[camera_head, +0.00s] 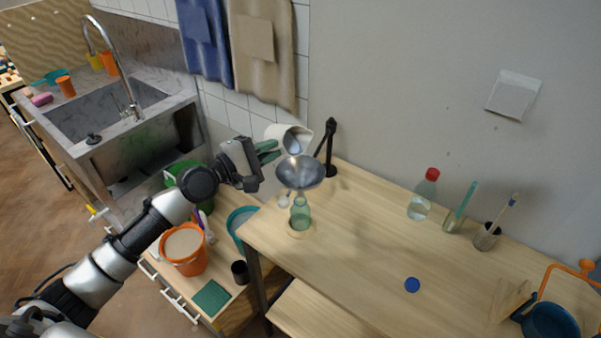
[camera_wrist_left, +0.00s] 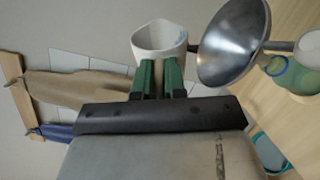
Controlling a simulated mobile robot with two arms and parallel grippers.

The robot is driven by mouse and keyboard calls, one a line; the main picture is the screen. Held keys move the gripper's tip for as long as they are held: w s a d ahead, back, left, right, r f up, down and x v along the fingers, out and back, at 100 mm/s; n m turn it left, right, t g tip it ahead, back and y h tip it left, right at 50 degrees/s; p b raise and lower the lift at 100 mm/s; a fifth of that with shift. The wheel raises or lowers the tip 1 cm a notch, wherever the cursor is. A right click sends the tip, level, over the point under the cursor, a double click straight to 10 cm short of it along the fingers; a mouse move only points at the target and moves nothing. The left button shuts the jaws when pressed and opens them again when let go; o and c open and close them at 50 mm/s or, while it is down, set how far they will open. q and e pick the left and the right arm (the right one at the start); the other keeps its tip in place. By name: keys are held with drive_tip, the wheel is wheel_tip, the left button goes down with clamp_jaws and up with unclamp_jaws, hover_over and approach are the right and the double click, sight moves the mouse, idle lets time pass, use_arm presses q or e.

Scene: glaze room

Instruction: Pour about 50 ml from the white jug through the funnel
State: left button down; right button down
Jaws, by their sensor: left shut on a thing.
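My left gripper (camera_head: 268,151) is shut on the white jug (camera_head: 274,131) and holds it in the air above the table's back left corner. The jug is tilted, its mouth turned toward the metal funnel (camera_head: 300,173). In the left wrist view the green fingers (camera_wrist_left: 160,78) meet the near side of the jug (camera_wrist_left: 158,36), and the funnel (camera_wrist_left: 232,45) is close to its right. The funnel sits above a green-tinted bottle (camera_head: 300,214) on a round wooden base (camera_head: 299,232). I cannot make out a stream or the liquid level. My right gripper is not in view.
A black stand (camera_head: 329,150) rises behind the funnel. A red-capped bottle (camera_head: 422,196), brush jars (camera_head: 486,237), a blue disc (camera_head: 412,285) and a blue pot (camera_head: 551,322) are farther right. An orange bucket (camera_head: 185,250) stands lower left.

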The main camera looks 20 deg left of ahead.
use_arm(q)
drive_tip(key=shift+f+m+b, duration=0.35)
drive_tip(key=shift+m+b, duration=0.15)
drive_tip(key=shift+b, duration=0.05)
drive_tip(key=shift+r, duration=0.1)
drive_tip(key=shift+s+d, duration=0.25)
drive_tip(key=shift+s, duration=0.05)
drive_tip(key=shift+s+d, duration=0.15)
drive_tip(key=shift+m, duration=0.3)
drive_tip(key=shift+w+m, duration=0.25)
drive_tip(key=shift+m, duration=0.05)
drive_tip(key=shift+w+a, duration=0.1)
drive_tip(key=shift+a, duration=0.1)
drive_tip(key=shift+w+a, duration=0.15)
